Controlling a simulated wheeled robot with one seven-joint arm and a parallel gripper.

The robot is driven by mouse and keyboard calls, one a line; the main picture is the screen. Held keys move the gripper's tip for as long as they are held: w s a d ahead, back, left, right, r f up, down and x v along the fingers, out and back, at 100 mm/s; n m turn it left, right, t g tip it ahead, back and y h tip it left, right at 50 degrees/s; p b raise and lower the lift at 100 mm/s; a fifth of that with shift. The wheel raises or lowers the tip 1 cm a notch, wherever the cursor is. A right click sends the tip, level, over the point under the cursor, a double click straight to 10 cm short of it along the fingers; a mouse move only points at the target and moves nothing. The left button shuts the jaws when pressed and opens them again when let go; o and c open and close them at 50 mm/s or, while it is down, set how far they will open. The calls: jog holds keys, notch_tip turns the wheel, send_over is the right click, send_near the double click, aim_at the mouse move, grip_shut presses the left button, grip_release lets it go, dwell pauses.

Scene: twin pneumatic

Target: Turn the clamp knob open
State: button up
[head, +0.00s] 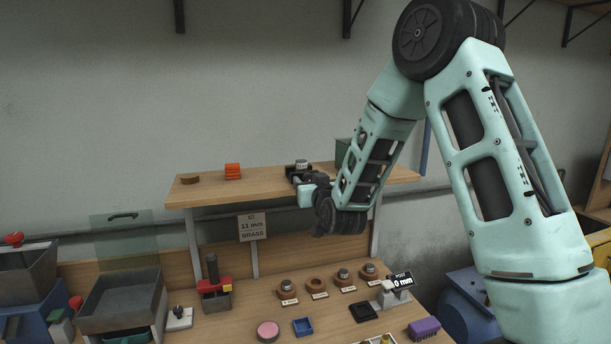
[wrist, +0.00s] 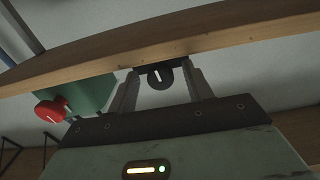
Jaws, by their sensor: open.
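A round black knob (wrist: 160,79) with a white pointer line shows in the wrist view, below a dark block at the wooden shelf's edge. I take it for the clamp knob. The line stands near upright, slightly tilted. My gripper (wrist: 162,74) is open, with one finger on each side of the knob and a visible gap to both. In the head view my gripper (head: 304,181) is at the front edge of the shelf, by a small black device (head: 291,170) with a pale top. The knob itself cannot be made out there.
A green box (wrist: 88,92) with a red knob (wrist: 50,110) is left of my gripper in the wrist view. The shelf (head: 215,193) also holds orange blocks (head: 232,172). Below, the workbench (head: 262,297) carries rings, trays and a red-topped fixture (head: 214,287).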

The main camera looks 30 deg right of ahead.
jog(key=shift+w, duration=0.2)
jog(key=c, duration=1)
jog(key=n+b, duration=0.3)
jog(key=b, duration=0.1)
jog(key=o, duration=1)
